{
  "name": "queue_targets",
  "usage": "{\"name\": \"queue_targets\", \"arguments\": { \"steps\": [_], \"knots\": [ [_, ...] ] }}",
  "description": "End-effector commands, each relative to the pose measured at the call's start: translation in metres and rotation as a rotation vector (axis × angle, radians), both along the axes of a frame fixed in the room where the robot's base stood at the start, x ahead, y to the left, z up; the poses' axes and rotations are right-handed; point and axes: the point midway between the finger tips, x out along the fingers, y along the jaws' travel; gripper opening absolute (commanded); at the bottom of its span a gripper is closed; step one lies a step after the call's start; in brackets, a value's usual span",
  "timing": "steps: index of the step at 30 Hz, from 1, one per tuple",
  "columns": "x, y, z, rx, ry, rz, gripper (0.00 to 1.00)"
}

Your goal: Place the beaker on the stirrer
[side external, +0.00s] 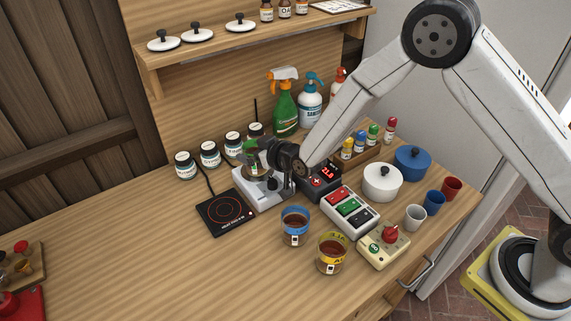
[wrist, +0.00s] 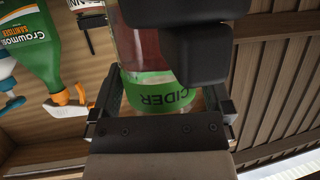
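A glass beaker with a green band marked CIDER and reddish-brown contents fills the middle of the wrist view (wrist: 160,90). The fingers of my gripper (wrist: 165,108) lie close against both its sides and appear shut on it. In the side view my gripper (side external: 266,155) partly hides the beaker (side external: 251,157), at the back edge of a pale device (side external: 250,196) with a black knob. I cannot tell if the beaker's base touches anything. A flat black plate with a red ring (side external: 222,216), possibly the stirrer, lies just left of the device; its top is empty.
Beakers with a blue band (side external: 295,228) and a yellow band (side external: 332,254) stand in front. A red-display box (side external: 321,182) is at the right.

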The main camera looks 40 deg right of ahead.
Motion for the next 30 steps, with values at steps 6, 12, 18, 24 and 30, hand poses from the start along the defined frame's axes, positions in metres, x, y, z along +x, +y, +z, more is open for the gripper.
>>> {"name": "queue_targets", "arguments": {
  "steps": [6,12,18,24,30],
  "knots": [
    [0.000,0.000,0.002,0.000,-0.001,0.000,1.00],
    [-0.007,-0.001,0.006,0.000,0.001,0.000,1.00],
    [-0.024,-0.005,0.014,0.000,-0.001,0.000,1.00],
    [-0.046,-0.009,0.023,-0.001,-0.001,0.000,1.00],
    [-0.045,-0.009,0.050,0.001,-0.003,0.000,1.00]
  ]
}}
